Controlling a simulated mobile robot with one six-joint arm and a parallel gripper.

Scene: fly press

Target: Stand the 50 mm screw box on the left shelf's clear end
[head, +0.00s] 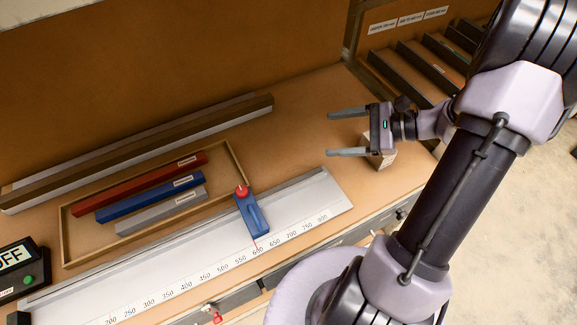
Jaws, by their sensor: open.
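My gripper (330,134) is open, with its two grey fingers pointing left over the bench and nothing between them. A small tan box (385,160) stands on the bench near the right end, partly hidden behind the gripper's body. No label on it is readable, so I cannot tell whether it is the 50 mm screw box. I cannot make out a left shelf or its clear end in this view.
A measuring rail (150,288) with a blue stop (251,216) runs along the bench front. A shallow tray (64,225) holds red, blue and grey bars. A long bar (140,155) lies behind. A labelled rack (415,70) stands at right.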

